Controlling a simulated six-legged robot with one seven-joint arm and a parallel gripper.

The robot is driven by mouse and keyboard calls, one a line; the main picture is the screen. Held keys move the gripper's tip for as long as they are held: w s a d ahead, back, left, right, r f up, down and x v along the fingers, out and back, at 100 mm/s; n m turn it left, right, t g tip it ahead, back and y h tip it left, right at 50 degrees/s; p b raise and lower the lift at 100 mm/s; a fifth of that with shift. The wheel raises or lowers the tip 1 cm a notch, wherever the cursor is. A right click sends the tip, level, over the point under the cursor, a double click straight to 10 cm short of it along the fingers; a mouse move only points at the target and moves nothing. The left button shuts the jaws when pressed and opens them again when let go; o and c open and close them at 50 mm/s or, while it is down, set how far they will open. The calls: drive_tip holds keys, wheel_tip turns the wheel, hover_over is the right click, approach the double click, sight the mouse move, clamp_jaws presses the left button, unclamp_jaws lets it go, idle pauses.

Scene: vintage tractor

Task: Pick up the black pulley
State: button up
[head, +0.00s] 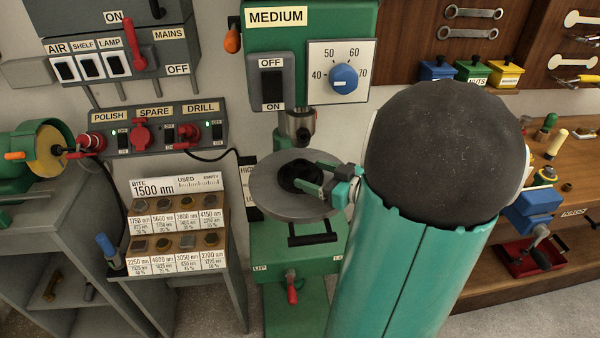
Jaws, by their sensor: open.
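The black pulley (296,176) lies on the round grey table (268,197) of the green drill press, below the chuck. My gripper (312,181) is open and comes in from the right at the pulley. Its fingers overlap the pulley's right side in the picture. I cannot tell whether they touch it. The right part of the pulley is partly hidden by the fingers.
The drill chuck (299,124) hangs just above the pulley. A black handle (313,236) sticks out under the table's front. A stand with labelled pieces (178,268) is at left. A workbench with a blue vise (533,207) is at right.

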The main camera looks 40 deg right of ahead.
sight(309, 171)
drive_tip(key=x, duration=0.3)
drive_tip(key=shift+w, duration=0.15)
drive_tip(key=shift+d, duration=0.1)
drive_tip(key=c, duration=1.3)
drive_tip(key=shift+r, duration=0.25)
drive_tip(key=shift+c, duration=0.2)
